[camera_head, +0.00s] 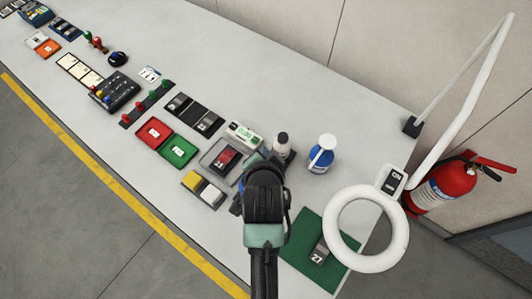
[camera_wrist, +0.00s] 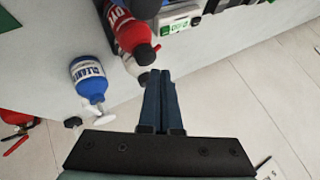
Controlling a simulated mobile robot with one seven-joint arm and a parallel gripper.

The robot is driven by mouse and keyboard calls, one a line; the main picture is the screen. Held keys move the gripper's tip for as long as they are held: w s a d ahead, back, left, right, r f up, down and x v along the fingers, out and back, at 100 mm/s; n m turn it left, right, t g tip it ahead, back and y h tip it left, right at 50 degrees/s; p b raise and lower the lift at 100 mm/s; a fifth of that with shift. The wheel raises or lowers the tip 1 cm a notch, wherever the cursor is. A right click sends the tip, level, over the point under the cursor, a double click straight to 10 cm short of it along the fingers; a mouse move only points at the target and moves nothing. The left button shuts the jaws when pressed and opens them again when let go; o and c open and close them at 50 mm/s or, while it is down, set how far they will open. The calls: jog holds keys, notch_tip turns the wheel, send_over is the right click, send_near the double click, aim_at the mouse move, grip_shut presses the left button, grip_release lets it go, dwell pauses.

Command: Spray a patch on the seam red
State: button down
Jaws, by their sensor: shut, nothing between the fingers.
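My gripper (camera_wrist: 160,78) is shut and empty, its dark blue fingers together in the wrist view. In the head view my wrist hides the fingertips. A red bottle with a black cap (camera_wrist: 132,32) is just beyond and left of the fingertips in the wrist view; whether they touch it I cannot tell. A pale bottle with a dark cap (camera_head: 281,146) stands beside my wrist in the head view. A grey part tagged 27 (camera_head: 319,251) lies on a green mat (camera_head: 300,232). I cannot make out a seam or a red patch on it.
A blue cleaner bottle (camera_head: 320,156) with a white top stands to the right; it also shows in the wrist view (camera_wrist: 88,80). A white ring lamp (camera_head: 341,219) overhangs the mat. Trays, including a red one (camera_head: 155,131), line the bench leftward. A fire extinguisher (camera_head: 440,186) stands beyond the bench.

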notch_tip(320, 180, up, 5)
jog(key=p, duration=0.5)
jog(key=shift+r, duration=0.1)
dwell(2.5)
notch_tip(320, 180, up, 4)
jog(key=p, duration=0.5)
jog(key=shift+p, duration=0.3)
jog(key=shift+f, duration=0.25)
notch_tip(320, 180, down, 9)
jog(key=b, duration=0.8)
jog(key=shift+r, duration=0.15)
